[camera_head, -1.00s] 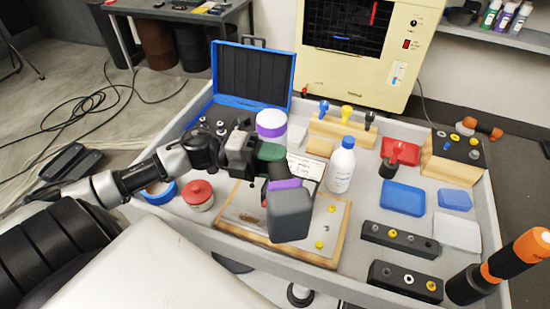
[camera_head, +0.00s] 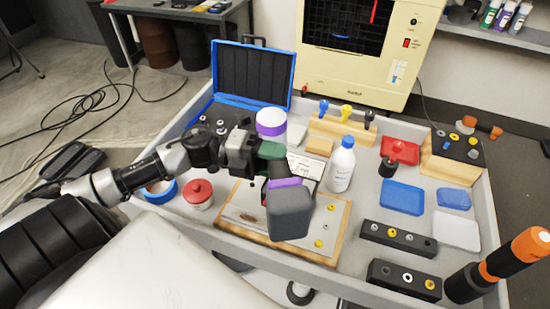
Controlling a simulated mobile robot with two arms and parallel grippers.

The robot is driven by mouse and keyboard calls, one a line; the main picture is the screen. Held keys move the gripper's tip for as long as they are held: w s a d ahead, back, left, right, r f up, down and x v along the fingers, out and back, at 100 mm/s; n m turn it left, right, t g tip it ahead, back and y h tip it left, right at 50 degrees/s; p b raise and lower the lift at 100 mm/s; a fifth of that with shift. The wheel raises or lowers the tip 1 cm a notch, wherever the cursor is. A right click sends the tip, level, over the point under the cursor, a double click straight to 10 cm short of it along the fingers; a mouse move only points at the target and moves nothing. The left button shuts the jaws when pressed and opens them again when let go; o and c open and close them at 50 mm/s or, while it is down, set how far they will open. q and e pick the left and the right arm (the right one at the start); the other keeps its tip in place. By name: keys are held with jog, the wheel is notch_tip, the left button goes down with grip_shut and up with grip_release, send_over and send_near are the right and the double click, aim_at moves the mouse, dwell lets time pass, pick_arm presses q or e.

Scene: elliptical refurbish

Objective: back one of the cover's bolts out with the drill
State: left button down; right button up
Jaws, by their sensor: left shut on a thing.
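The cover is a pale metal plate (camera_head: 245,207) on a wooden board (camera_head: 333,262) in the middle of the tray bench. Yellow bolt heads show on its right side, one toward the back (camera_head: 331,208) and one toward the front (camera_head: 319,244). My left gripper (camera_head: 246,152) is shut on the drill, which has a green part, a purple band and a dark grey block (camera_head: 290,212). The drill hangs over the cover and hides its middle. Its tip is hidden, so I cannot tell whether it touches a bolt. My right gripper is not in view.
A white bottle (camera_head: 342,165) stands close behind the board. A red-lidded jar (camera_head: 198,194) and an open blue case (camera_head: 252,76) are to the left. Blue boxes (camera_head: 402,197) and black bolt racks (camera_head: 398,240) fill the right.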

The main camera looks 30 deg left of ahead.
pick_arm(q)
jog(key=shift+r+p, duration=3.65)
jog(key=shift+r, duration=0.9)
